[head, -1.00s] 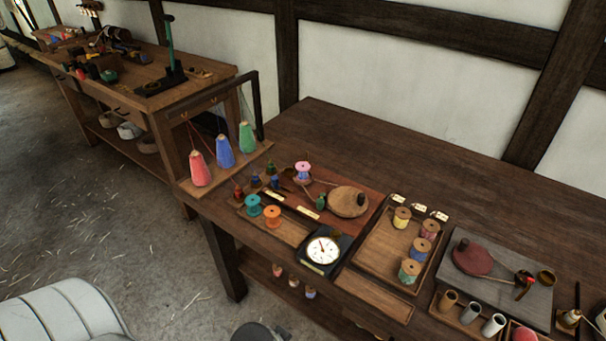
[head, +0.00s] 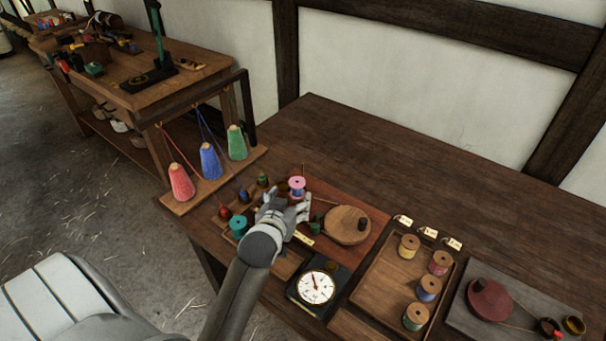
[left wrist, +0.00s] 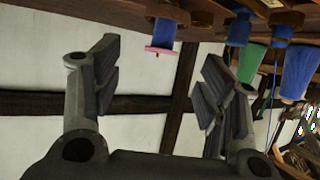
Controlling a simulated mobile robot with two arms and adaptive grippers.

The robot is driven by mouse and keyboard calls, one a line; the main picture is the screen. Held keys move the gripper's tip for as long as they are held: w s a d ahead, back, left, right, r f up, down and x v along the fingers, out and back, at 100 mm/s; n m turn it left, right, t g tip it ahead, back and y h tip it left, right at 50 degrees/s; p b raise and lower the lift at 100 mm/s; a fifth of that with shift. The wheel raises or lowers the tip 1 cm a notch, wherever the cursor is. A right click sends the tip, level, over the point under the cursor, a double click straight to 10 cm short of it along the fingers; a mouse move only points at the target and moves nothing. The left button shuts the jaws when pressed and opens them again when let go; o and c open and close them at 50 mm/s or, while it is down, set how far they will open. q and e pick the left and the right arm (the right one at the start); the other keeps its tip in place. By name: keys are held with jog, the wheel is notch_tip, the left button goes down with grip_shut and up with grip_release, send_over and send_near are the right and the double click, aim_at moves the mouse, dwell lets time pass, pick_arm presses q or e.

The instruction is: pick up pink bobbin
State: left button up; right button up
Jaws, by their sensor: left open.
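The pink bobbin (head: 297,183) has pink flanges and a blue-violet wound middle. It stands upright at the back of a reddish board, just beyond my left gripper (head: 299,205). In the left wrist view the picture is turned over, and a pink flange under a blue winding (left wrist: 160,50) shows between and past the fingertips. My left gripper (left wrist: 160,68) is open, with nothing between its fingers. Whether a finger touches the bobbin is not clear. My right gripper is not seen.
A round wooden disc (head: 347,225) lies right of the bobbin. A teal spool (head: 238,226) and a dial scale (head: 317,288) are nearer. Red, blue and green cones (head: 210,161) stand left. A tray (head: 379,284) holds several spools. The table's back is clear.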

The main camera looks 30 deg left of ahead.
aim_at(297, 183)
pick_arm(q)
jog(key=shift+w+a, duration=0.2)
jog(key=shift+w, duration=0.4)
jog(key=x, duration=0.3)
jog(key=shift+w+a, duration=0.15)
jog(key=shift+w, duration=0.05)
jog(key=shift+w+f, duration=0.15)
jog(key=shift+w, duration=0.1)
jog(key=shift+w+a+p, duration=0.4)
jog(key=shift+w+p, duration=0.15)
jog(key=shift+w, duration=0.1)
jog(key=x, duration=0.3)
jog(key=shift+a, duration=0.1)
jog(key=shift+w, duration=0.3)
jog(key=shift+f, duration=0.1)
jog(key=c, duration=1.1)
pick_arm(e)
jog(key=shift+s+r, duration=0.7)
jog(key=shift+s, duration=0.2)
